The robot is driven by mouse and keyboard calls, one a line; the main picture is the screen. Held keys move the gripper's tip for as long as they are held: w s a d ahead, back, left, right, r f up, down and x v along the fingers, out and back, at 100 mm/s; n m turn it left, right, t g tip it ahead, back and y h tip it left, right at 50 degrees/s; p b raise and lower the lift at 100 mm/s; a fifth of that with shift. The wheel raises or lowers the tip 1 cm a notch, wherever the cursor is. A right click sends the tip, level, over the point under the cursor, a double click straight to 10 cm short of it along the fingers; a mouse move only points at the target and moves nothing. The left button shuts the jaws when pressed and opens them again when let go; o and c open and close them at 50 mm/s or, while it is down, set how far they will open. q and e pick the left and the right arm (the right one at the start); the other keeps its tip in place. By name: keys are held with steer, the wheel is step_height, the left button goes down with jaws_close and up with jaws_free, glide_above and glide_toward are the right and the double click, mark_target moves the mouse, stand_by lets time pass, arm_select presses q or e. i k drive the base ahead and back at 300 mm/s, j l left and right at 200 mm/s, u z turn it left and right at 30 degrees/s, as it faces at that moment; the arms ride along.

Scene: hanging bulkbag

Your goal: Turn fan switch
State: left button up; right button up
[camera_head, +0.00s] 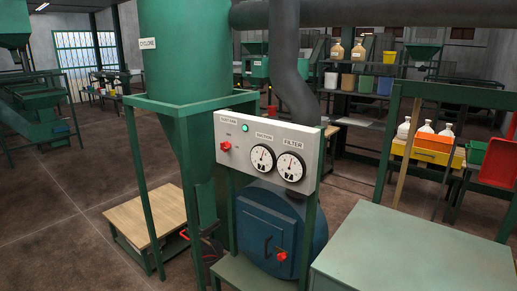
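A pale grey control panel (270,174) is fixed to a green frame in the middle of the view. Its left part has a label that seems to read "DUST FAN" (228,119). A red switch knob (225,147) sits at the panel's left, and a lit green lamp (245,128) is up and to its right. Two round white gauges, suction (262,158) and filter (290,167), are on the right half. Neither of my grippers is in view, and nothing touches the switch.
A green cyclone (188,50) stands behind the panel's left. A blue drum (270,228) is below it. A pale green table (412,250) fills the lower right. A wooden-topped platform (150,215) stands at left. Open floor (60,190) lies farther left.

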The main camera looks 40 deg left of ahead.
mark_target(225, 146)
steer(key=u, duration=1.45)
